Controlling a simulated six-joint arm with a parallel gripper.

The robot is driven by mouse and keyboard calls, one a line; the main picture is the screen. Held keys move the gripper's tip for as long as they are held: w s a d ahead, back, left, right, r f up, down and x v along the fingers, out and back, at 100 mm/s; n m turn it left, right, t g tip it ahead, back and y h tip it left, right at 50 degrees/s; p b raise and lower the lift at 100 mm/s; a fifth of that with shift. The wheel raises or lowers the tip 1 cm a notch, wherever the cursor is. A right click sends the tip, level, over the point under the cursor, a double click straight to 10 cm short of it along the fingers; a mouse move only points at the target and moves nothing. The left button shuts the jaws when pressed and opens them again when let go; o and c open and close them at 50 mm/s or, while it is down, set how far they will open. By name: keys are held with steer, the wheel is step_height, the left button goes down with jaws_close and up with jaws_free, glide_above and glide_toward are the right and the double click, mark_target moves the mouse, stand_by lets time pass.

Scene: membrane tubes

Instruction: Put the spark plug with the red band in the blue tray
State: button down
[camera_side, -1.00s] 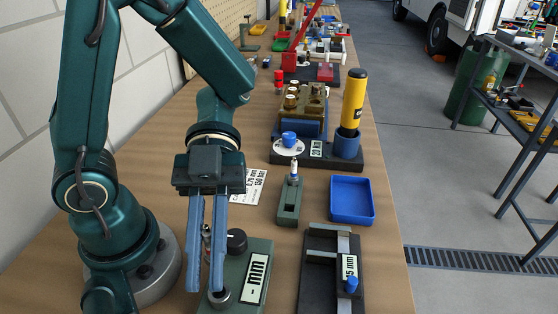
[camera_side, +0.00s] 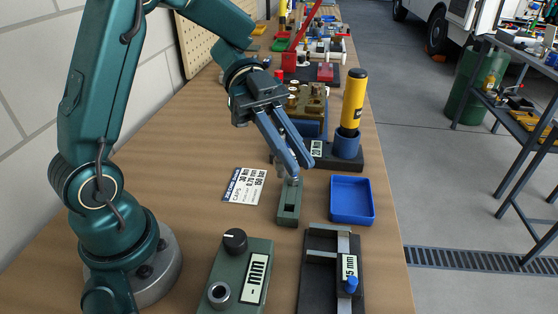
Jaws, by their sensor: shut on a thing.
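My gripper (camera_side: 302,171) reaches down at a slant, its two blue-grey fingers at the far end of the small green stand (camera_side: 289,205). It is shut on a spark plug, which the fingers mostly hide. I cannot see a red band on it, nor whether it is clear of the stand. The blue tray (camera_side: 352,219) lies just right of the stand and is empty.
A green gauge with a black knob (camera_side: 235,241) and a dark fixture with a blue knob (camera_side: 351,285) stand in front. A printed card (camera_side: 245,186) lies left. A yellow-handled tool (camera_side: 354,98) stands upright behind the tray.

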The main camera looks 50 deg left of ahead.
steer(key=w+a+f+n+t+y, duration=0.1)
steer(key=w+a+n+t+y, duration=0.1)
steer(key=w+a+n+t, duration=0.5)
steer(key=w+a+f+n+t+y, duration=0.1)
steer(key=w+a+n+t+y, duration=0.2)
steer(key=w, duration=0.5)
steer(key=n+t, duration=0.1)
glide_above(363, 202)
step_height(363, 202, down, 7)
steer(key=shift+f, duration=2)
steer(key=shift+f, duration=0.15)
steer(key=c, duration=0.9)
jaws_free()
